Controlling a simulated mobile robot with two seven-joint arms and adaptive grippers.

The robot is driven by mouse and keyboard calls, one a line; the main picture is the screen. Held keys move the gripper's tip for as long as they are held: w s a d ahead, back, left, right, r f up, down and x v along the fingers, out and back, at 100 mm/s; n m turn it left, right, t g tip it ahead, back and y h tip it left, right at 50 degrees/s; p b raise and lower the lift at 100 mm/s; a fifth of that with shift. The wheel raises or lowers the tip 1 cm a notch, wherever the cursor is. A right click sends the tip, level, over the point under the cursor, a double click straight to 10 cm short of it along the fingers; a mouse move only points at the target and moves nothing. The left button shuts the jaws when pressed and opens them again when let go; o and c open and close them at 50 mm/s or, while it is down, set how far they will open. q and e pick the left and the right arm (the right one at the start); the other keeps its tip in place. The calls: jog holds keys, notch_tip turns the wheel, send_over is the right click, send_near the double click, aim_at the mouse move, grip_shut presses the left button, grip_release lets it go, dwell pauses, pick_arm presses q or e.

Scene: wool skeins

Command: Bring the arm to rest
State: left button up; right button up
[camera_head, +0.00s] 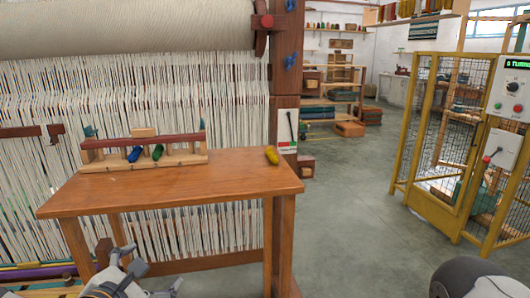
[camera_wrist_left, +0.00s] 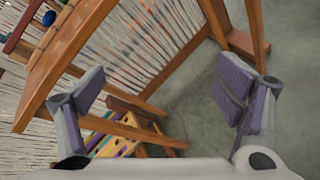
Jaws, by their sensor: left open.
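My left gripper (camera_head: 125,262) shows at the lower left of the head view, in front of and below the front edge of the wooden table (camera_head: 150,190). The table (camera_wrist_left: 70,55) appears tilted at the upper left there, clear of the pads. My right gripper is not in view. A rounded dark part at the lower right of the head view may be mine.
A yellow skein (camera_head: 271,156) lies at the table's right end. A wooden rack (camera_head: 185,160) there holds a blue skein (camera_head: 134,154) and a green skein (camera_head: 157,152). A large loom (camera_head: 230,110) stands behind. A yellow mesh cage (camera_head: 432,130) stands right. Grey floor (camera_head: 350,220) between is clear.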

pick_arm(q)
jog(key=s+d+f+m+g+h+p, duration=0.1)
jog(key=s+d+f+m+g, duration=0.25)
jog(key=s+f+m, duration=0.4)
jog(key=s+d+f+m+g+h, duration=0.1)
jog(key=s+d+f+m+g, duration=0.3)
jog(key=s+f, duration=0.55)
jog(key=s+a+f+m+g+y, duration=0.1)
jog(key=s+a+m+g, duration=0.1)
jog(key=s+m, duration=0.3)
jog(key=s+a+f+m+g+y, duration=0.1)
jog(key=s+a+m+g, duration=0.2)
jog(key=s, duration=0.9)
jog(key=s+a+f+m+g+y+p, duration=0.1)
jog(key=s+a+m+g, duration=0.1)
jog(key=s+m, duration=0.5)
jog(key=s+g, duration=0.1)
jog(key=s, duration=0.1)
jog(key=shift+s+a+f+m, duration=0.25)
jog(key=shift+s+f+m, duration=0.1)
jog(key=shift+f, duration=0.05)
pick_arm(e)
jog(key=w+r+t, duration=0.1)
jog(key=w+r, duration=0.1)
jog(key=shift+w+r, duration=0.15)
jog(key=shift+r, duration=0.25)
